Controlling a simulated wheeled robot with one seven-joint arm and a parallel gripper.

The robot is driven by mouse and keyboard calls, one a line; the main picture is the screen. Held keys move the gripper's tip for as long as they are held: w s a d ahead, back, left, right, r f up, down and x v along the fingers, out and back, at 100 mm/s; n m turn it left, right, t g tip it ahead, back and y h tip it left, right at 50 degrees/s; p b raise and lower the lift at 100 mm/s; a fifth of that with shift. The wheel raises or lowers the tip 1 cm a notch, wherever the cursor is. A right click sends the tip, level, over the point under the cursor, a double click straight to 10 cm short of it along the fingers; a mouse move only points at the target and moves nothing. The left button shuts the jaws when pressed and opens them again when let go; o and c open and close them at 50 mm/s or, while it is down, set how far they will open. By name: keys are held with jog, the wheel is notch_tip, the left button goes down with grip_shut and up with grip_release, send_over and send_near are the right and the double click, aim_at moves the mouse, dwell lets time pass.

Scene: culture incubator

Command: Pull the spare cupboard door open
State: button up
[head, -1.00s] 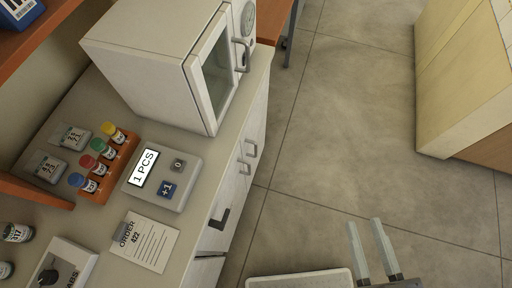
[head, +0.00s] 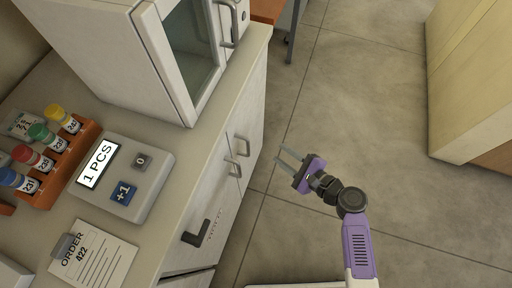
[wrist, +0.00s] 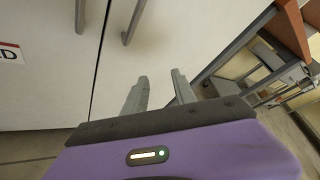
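White cupboard doors stand below the counter in the head view, two of them with grey bar handles, a nearer handle (head: 235,171) and a farther handle (head: 241,146). I cannot read which door is the spare one. The wrist view shows two handles side by side, a left handle (wrist: 80,14) and a right handle (wrist: 131,22), with a door seam between them. Both doors look shut. My gripper (head: 281,154) is open and empty, out over the floor to the right of the handles and apart from them. Its two fingers (wrist: 160,78) show in the wrist view.
A dark L-shaped handle (head: 197,233) sits on a nearer front. The counter carries an incubator (head: 130,50), a counter device (head: 125,180), a vial rack (head: 78,148) and an order sheet (head: 93,256). Open floor (head: 360,90) lies to the right, before a pale cabinet (head: 470,80).

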aim_at(249, 155)
jog(key=s+a+r+m+g+y, duration=0.2)
jog(key=s+a+r+m+y, duration=0.15)
jog(key=a+m+y, duration=0.2)
jog(key=shift+t, duration=0.4)
jog(key=x, duration=0.7)
jog(key=shift+w+d+r, duration=0.2)
jog(key=shift+w, duration=0.15)
grip_shut()
dwell(0.6)
